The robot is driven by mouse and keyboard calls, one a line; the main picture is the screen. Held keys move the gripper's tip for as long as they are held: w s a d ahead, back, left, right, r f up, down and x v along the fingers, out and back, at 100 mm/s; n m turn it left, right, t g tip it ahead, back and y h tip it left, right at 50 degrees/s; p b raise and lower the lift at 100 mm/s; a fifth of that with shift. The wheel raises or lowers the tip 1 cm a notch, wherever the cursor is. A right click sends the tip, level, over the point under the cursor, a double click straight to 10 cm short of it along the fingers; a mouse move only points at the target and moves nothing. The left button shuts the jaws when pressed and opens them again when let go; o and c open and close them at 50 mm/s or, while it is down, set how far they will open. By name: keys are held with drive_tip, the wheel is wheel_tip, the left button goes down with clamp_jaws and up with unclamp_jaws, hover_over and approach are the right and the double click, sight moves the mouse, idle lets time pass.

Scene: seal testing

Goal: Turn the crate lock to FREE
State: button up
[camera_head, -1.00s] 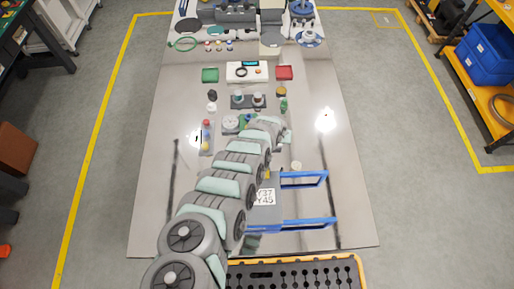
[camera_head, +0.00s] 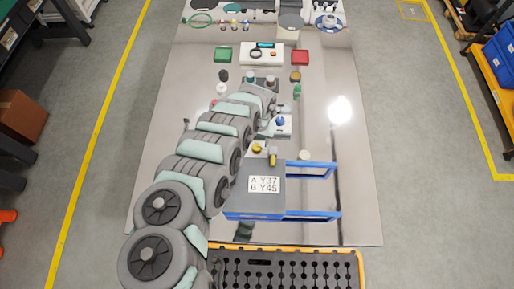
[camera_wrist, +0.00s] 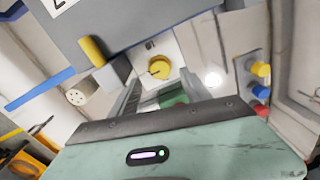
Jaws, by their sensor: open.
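The crate (camera_head: 262,190) has a grey top with a white label reading "A Y37 B Y45" and blue side bars. A round yellow knob (camera_wrist: 158,67) with a dark mark sits on a white plate beside the crate's edge in the wrist view; it shows small in the head view (camera_head: 257,148). A yellow cylinder (camera_wrist: 92,50) joins a grey block at the crate's edge. I cannot read any lock wording. My gripper (camera_wrist: 162,86) is open and empty, its fingers pointing towards the white plate, apart from the knob. My arm hides the gripper in the head view.
Red, blue and yellow caps (camera_wrist: 260,88) stand at the right in the wrist view. A perforated black rack (camera_head: 290,270) is at the front. The table right of the crate is mostly clear.

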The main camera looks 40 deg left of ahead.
sight(257, 147)
wheel_tip(257, 147, down, 5)
drive_tip(key=b, duration=0.3)
drive_tip(key=shift+s+a+r, duration=0.1)
drive_tip(key=shift+r, duration=0.1)
drive_tip(key=shift+r, duration=0.1)
clamp_jaws()
